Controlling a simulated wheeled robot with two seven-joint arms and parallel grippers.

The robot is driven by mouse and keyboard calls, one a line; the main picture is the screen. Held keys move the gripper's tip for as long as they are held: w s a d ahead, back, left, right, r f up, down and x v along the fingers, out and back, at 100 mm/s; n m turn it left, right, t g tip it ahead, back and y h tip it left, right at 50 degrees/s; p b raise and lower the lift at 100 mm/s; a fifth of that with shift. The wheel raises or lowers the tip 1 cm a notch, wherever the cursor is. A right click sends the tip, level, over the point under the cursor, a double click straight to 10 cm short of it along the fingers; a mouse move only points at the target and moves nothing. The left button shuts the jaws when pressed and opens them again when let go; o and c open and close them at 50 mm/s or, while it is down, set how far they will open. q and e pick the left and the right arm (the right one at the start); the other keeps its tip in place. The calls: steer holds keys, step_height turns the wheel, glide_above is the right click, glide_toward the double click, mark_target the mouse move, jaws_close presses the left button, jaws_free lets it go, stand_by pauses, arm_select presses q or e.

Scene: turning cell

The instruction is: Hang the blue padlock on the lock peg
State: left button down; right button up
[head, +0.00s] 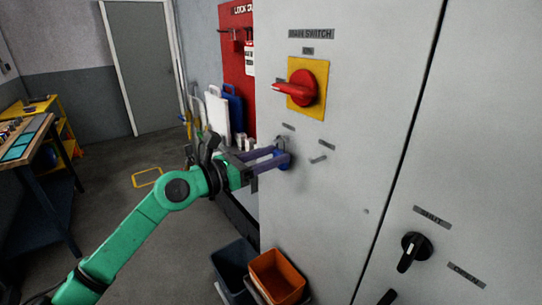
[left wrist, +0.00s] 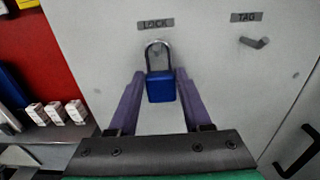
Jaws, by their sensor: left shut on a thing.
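My left gripper (head: 277,161) is shut on the blue padlock (head: 284,160) in front of the grey cabinet. The shackle is just below the LOCK label (left wrist: 156,23). The tag peg (left wrist: 255,42) is bare, under the TAG label (left wrist: 247,16), to the right. My right gripper is not in view.
A red switch handle (head: 302,88) on a yellow plate is above the padlock. A black knob (head: 412,250) is at the lower right. A red lockout board (head: 236,50) stands behind the cabinet's left edge. Orange (head: 277,275) and dark (head: 232,268) bins are below.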

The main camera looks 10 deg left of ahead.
arm_select(q)
steer(key=shift+c, duration=1.3)
jaws_free()
